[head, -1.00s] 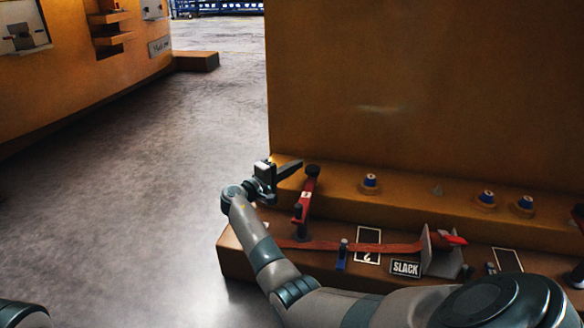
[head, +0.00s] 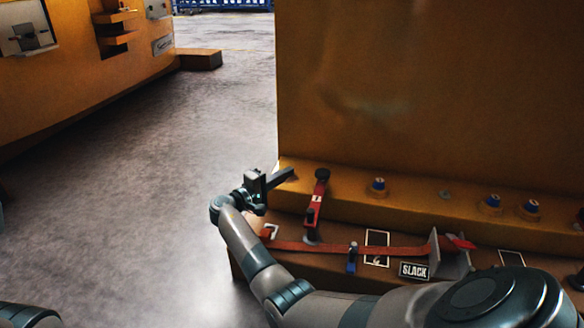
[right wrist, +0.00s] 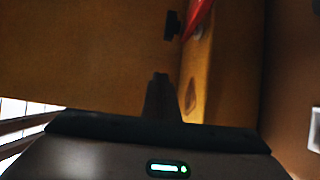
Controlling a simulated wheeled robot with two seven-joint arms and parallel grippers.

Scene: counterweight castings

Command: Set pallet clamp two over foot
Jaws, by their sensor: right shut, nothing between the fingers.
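A red clamp lever (head: 316,205) with a black knob on top stands upright, slightly tilted, at the left end of the brown ledge. Its pale label is too small to read surely. My right gripper (head: 290,173) is shut and empty, just left of the knob and apart from it. In the right wrist view, my shut fingers (right wrist: 160,80) point at the brown casting, and a red part (right wrist: 198,14) with a black piece beside it shows at the top. My left gripper is out of view.
A red strap (head: 390,250) runs along the lower step to a grey upright plate (head: 436,246). Blue-topped studs (head: 377,185) line the ledge. A tall brown wall rises behind; open floor lies left.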

